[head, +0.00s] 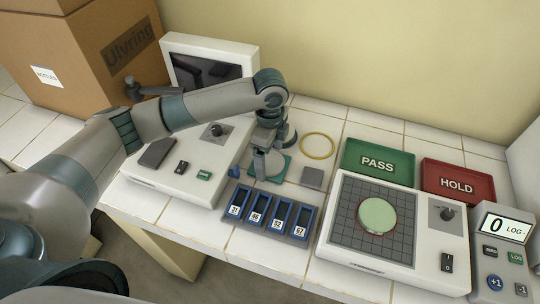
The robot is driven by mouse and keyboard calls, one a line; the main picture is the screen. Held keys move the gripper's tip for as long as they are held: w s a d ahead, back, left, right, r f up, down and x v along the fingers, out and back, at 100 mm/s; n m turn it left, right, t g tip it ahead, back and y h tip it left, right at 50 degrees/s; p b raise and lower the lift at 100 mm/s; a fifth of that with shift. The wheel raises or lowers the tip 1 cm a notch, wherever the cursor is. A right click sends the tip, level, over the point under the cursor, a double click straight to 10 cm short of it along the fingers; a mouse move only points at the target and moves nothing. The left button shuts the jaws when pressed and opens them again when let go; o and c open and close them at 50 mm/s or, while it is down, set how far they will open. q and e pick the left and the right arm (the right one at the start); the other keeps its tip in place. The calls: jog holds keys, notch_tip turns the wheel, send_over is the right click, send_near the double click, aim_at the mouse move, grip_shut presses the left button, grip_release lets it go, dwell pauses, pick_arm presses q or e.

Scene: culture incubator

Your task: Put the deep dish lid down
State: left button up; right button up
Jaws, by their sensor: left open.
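My left gripper (267,149) points down, open, directly above a small green square mat (283,174). A pale, clear round piece (273,163), which looks like the deep dish lid, lies on or just above this mat under the fingers. The fingers partly hide it, and I cannot tell whether they touch it. A round dish with pale green content (378,215) sits on the dark gridded plate (345,229) of the white device at the right. My right gripper is not in view.
A yellow ring (318,146) and a grey square (312,178) lie right of the mat. A blue numbered rack (270,217) stands in front. A green PASS tray (378,162), a red HOLD tray (458,182) and a counter (503,226) are at right. A cardboard box (85,50) stands back left.

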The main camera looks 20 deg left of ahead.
aim_at(270, 162)
pick_arm(q)
notch_tip(270, 162, up, 12)
jog(key=b, duration=0.3)
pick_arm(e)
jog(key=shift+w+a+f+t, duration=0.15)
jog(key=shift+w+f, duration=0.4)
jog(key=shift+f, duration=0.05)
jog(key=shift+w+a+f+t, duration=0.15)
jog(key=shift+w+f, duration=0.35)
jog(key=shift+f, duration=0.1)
pick_arm(q)
jog(key=shift+r, duration=0.1)
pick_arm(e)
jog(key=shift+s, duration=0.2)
